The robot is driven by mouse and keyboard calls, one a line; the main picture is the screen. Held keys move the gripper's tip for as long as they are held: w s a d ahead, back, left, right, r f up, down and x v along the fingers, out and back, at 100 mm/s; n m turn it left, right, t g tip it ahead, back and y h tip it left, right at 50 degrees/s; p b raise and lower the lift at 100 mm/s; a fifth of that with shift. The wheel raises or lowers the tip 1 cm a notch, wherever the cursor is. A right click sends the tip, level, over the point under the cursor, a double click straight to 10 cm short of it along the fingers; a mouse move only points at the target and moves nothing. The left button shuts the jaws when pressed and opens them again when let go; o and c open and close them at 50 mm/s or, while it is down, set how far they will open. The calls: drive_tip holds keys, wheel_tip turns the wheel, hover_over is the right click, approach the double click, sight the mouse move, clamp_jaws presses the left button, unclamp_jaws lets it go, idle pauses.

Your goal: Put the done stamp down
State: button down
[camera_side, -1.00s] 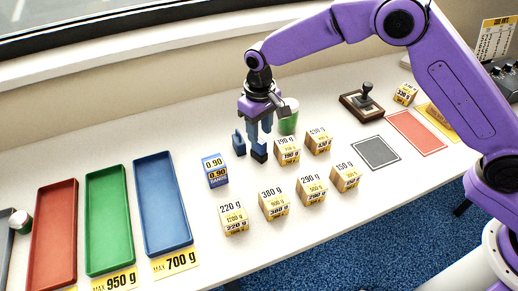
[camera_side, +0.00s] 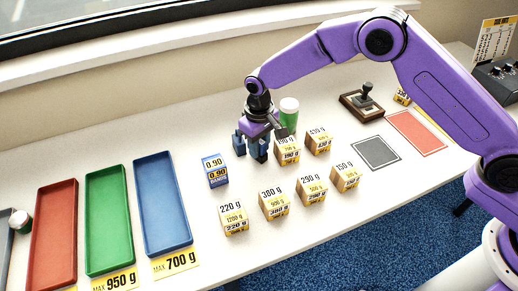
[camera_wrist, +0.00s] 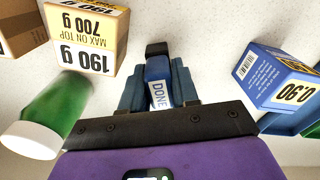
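The done stamp (camera_wrist: 158,92) is blue with a white DONE label and a dark end. In the wrist view it sits between the two blue fingers of my gripper (camera_wrist: 158,80), which are close against its sides. In the side view my gripper (camera_side: 250,153) is low over the table, behind the row of small cartons and beside the blue 0.90 carton. The fingers mostly hide the stamp there. I cannot tell whether its bottom touches the table.
The blue 0.90 carton (camera_side: 215,172) and the 190 g carton (camera_wrist: 88,42) stand close on either side. A green jar with a white lid (camera_wrist: 48,115) is near too. A brown stamp on a base (camera_side: 362,100), a grey pad (camera_side: 376,152) and coloured trays (camera_side: 165,205) lie farther off.

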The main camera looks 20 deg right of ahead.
drive_tip(key=shift+r, duration=0.15)
drive_tip(key=shift+r, duration=0.6)
drive_tip(key=s+d+r, duration=0.8)
drive_tip(key=s+r, duration=0.4)
drive_tip(key=s+d+f+m, duration=0.2)
drive_tip(key=d, duration=0.9)
drive_tip(key=s+d+f+m, duration=0.1)
drive_tip(key=d+f, duration=0.1)
drive_tip(key=d, duration=0.8)
drive_tip(key=s+d+f+m, duration=0.2)
drive_tip(key=d, duration=0.9)
drive_tip(key=shift+f, duration=3.6)
drive_tip(key=shift+f, duration=0.2)
